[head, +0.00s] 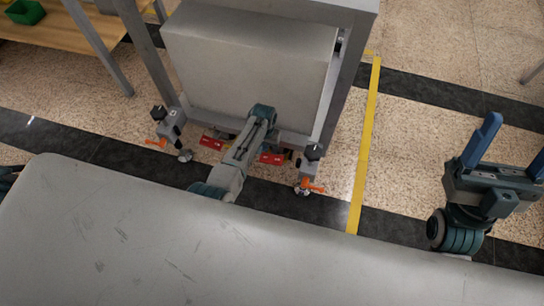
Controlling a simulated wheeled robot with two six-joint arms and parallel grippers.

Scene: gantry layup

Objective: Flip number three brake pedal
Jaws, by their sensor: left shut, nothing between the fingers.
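A caster with an orange brake pedal (157,143) is at the left foot of the metal frame. Another caster with an orange brake pedal (312,187) is at the right foot. I cannot tell which is number three. My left arm reaches up in front of the frame between these feet. My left gripper (262,112) is shut with nothing held; its fingers are hard to make out. It is apart from both orange pedals in the picture. My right gripper (518,140) is at the right edge, blue fingers spread and empty, over open floor.
The metal frame (351,75) holds a large grey block (245,65). Red parts (272,158) sit low between its feet. A yellow floor line (366,140) runs to its right. A wooden table (60,32) with a green bin (25,12) stands upper left.

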